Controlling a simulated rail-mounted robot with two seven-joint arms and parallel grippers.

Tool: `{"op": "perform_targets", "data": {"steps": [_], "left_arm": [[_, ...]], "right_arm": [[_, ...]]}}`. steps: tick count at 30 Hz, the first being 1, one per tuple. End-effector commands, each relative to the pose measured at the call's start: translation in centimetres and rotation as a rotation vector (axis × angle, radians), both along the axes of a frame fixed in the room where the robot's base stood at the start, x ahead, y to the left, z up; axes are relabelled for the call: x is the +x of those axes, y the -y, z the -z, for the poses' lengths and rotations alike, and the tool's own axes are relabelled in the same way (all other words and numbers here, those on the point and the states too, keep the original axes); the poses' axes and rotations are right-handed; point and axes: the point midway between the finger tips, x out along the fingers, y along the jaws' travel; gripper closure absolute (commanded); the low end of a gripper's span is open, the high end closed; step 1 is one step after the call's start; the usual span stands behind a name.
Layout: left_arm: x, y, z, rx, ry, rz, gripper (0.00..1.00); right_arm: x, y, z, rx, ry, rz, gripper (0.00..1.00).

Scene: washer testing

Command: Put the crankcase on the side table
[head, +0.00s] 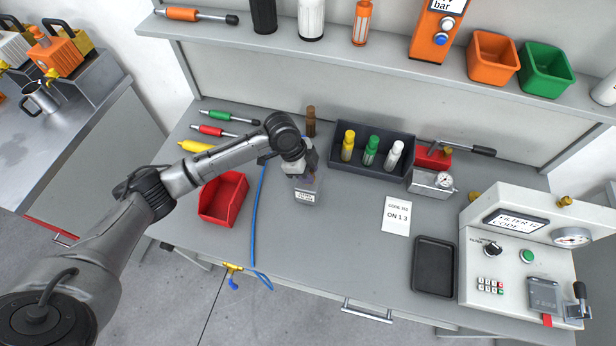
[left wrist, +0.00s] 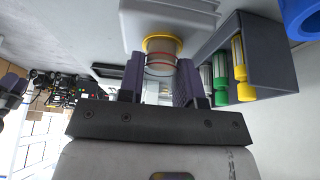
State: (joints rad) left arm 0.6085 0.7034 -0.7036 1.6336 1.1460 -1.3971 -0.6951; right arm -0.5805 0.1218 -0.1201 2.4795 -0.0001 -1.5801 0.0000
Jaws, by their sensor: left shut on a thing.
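My left gripper (head: 306,182) points down over the middle of the workbench. It is shut on a grey block-like housing (head: 305,197), which appears to be the crankcase. In the left wrist view, the dark fingers (left wrist: 158,80) stand on either side of its round neck, with red rings and a yellow collar. The pale grey body (left wrist: 170,14) lies beyond the fingertips. I cannot tell whether it touches the bench. The side table (head: 95,150) is at the far left, holding orange and grey units and a metal mug. My right gripper is not in view.
A red bin (head: 223,198) and blue hose (head: 256,205) are left of the gripper. A dark tray with yellow, green and white bottles (head: 350,169) is right, near a paper card (head: 397,215). A black tray (head: 434,266) and test station (head: 515,250) are further right.

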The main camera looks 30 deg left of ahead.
Motion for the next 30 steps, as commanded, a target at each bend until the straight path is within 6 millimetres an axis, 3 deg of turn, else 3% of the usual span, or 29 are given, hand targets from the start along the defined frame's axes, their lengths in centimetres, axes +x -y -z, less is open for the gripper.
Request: {"op": "perform_targets", "data": {"steps": [7, 20, 21, 28, 30], "left_arm": [[0.0, 0.0, 2.7, -0.001, 0.001, 0.000, 1.00], [0.0, 0.0, 3.1, -0.001, 0.002, -0.001, 1.00], [-0.1, 0.0, 3.4, 0.001, -0.001, -0.001, 0.66], [-0.1, 0.0, 3.3, 0.001, -0.002, -0.001, 0.44], [-0.1, 0.0, 3.3, 0.001, -0.002, -0.001, 0.42]], "right_arm": [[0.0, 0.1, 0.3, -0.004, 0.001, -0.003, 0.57], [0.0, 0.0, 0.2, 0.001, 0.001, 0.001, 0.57], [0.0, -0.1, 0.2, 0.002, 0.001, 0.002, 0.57], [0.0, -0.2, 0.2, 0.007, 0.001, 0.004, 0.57], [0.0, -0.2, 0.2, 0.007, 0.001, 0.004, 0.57]]}}
